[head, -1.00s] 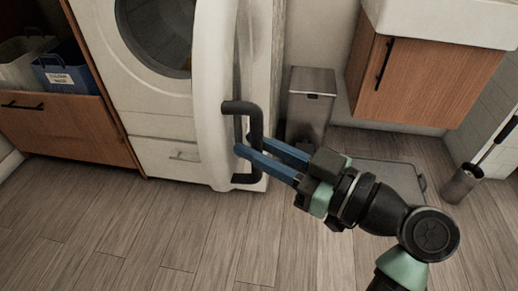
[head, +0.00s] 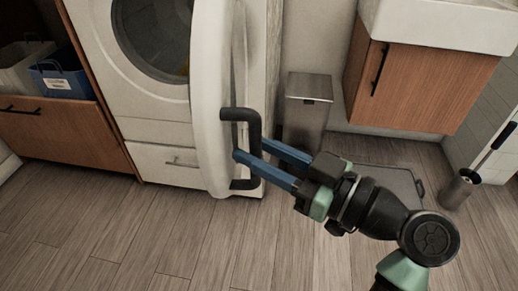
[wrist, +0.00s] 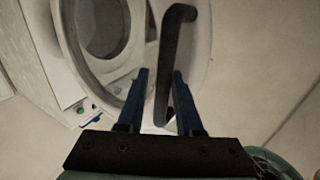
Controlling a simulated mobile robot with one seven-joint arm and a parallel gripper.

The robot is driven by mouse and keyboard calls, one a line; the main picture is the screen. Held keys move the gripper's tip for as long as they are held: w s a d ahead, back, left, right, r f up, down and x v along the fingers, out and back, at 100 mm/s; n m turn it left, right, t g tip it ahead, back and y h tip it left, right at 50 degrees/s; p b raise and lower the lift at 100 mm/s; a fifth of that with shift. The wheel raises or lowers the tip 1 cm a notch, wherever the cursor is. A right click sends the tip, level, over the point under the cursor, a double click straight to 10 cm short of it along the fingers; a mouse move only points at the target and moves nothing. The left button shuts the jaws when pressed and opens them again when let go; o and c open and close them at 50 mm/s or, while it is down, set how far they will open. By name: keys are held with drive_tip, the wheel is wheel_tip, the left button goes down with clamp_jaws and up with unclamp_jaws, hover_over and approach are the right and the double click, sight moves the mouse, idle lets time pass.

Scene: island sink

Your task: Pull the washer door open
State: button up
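The white washer door (head: 208,100) stands ajar in the head view, seen nearly edge-on, swung out from the white washer (head: 90,60). Its dark bar handle (head: 255,135) is on the door's right side. My gripper (head: 251,149) has its two blue fingers on either side of the handle, one in front and one behind. In the wrist view the handle (wrist: 167,70) runs between the fingers of my gripper (wrist: 159,75), with a gap on the left side. The gripper is open around the handle. Whether a finger touches it is unclear.
A metal bin (head: 306,108) stands right of the washer. A wooden sink cabinet (head: 420,80) hangs at the upper right, with a grey flat object (head: 380,180) on the floor below. A toilet brush holder (head: 459,188) is at the right. The front floor is clear.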

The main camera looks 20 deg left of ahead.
drive_tip(key=p+v, duration=0.3)
drive_tip(key=v, duration=1)
drive_tip(key=shift+p, duration=0.3)
drive_tip(key=shift+w+a, duration=0.1)
